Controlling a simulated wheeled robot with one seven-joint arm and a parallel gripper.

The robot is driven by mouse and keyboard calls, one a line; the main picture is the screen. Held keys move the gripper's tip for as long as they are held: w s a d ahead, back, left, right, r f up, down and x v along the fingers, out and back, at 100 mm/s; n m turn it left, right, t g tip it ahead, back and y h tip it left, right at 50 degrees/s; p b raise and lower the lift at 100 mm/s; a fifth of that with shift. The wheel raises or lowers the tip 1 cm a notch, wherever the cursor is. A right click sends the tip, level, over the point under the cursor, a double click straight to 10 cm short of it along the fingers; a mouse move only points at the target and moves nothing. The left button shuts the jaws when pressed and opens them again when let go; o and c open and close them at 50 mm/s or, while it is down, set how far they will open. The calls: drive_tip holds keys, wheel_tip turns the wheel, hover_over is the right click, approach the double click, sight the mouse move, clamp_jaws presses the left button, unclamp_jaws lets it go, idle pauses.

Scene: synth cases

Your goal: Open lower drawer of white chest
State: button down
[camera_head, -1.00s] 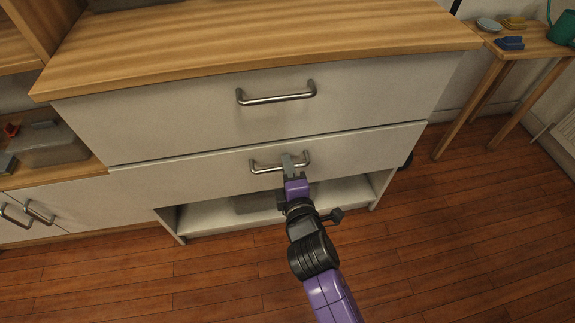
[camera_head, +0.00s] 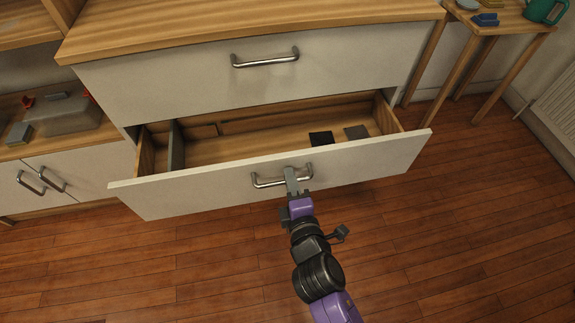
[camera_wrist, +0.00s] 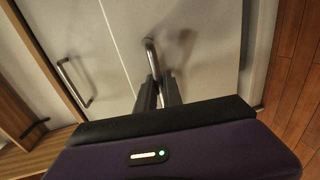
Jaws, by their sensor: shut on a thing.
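The white chest has a wooden top (camera_head: 200,32) and two white drawers. The upper drawer (camera_head: 180,85) is shut, with a metal bar handle (camera_head: 265,60). The lower drawer (camera_head: 200,192) is pulled out, and its wooden inside shows a divider (camera_head: 177,146) and two dark flat items (camera_head: 321,138) (camera_head: 357,132). My gripper (camera_head: 291,178) is shut on the lower drawer's metal handle (camera_head: 268,183) near its middle. In the wrist view, my gripper's dark fingers (camera_wrist: 158,92) close around the handle bar (camera_wrist: 151,55); the upper handle (camera_wrist: 72,84) shows to the left.
A low cabinet (camera_head: 75,172) with two handles and a clear bin (camera_head: 65,117) stands at the left. A small wooden table (camera_head: 505,28) with a teal pitcher (camera_head: 542,10) and a blue item stands at the right, near a radiator (camera_head: 560,108). The wooden floor at right is clear.

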drive_tip(key=f+v, duration=0.2)
drive_tip(key=v, duration=0.9)
drive_tip(key=shift+s+f, duration=0.2)
drive_tip(key=shift+s, duration=0.05)
drive_tip(key=shift+d, duration=0.1)
drive_tip(key=c, duration=1.5)
unclamp_jaws()
drive_tip(key=v, duration=0.8)
